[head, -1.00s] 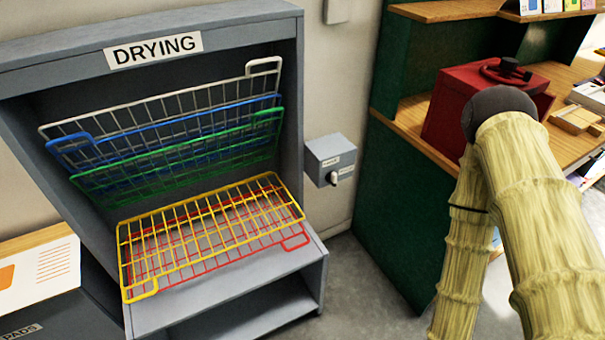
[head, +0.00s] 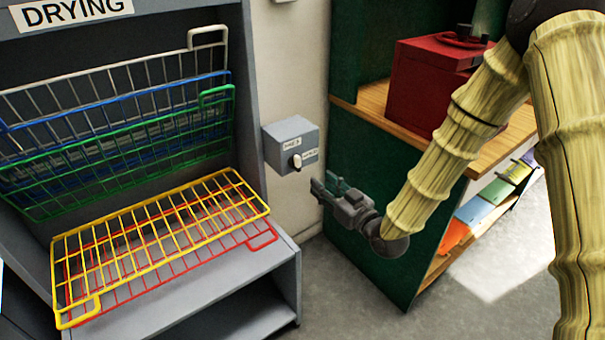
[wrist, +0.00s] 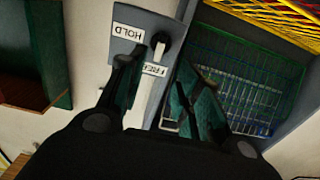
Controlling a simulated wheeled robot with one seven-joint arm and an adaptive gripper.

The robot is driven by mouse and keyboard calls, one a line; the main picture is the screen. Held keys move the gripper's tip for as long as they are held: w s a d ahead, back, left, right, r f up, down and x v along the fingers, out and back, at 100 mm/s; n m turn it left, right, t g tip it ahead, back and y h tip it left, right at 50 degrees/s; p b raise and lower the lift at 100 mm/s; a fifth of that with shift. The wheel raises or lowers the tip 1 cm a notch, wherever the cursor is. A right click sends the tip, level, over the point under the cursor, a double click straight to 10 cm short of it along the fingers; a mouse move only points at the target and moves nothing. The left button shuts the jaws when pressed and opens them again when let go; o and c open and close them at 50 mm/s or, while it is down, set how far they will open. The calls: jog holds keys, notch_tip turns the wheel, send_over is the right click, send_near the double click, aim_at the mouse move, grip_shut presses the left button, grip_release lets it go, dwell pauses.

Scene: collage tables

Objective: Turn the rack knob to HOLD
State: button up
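The rack knob (head: 296,161) is a small knob on the front of a grey box (head: 280,132) on the wall beside the drying rack. Two white labels are on the box front, one above the knob and one to its right. In the wrist view the HOLD label (wrist: 127,32) and the FREE label (wrist: 154,69) read upside down near the dark knob (wrist: 160,40). My gripper (head: 324,183) is open and empty, below and right of the box. In the wrist view its fingers (wrist: 161,62) are spread, apart from the knob.
The grey drying rack (head: 275,250) holds tilted white, blue and green wire shelves and lowered yellow (head: 165,235) and red ones. A green cabinet side (head: 350,225) stands close to my gripper on the right. A red box (head: 425,85) sits on its wooden shelf.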

aim_at(300, 165)
jog(key=p+x, duration=0.1)
jog(key=x, duration=0.9)
jog(key=shift+w+a+p, duration=0.15)
jog(key=shift+w+p, duration=0.05)
jog(key=shift+p, duration=0.2)
grip_shut()
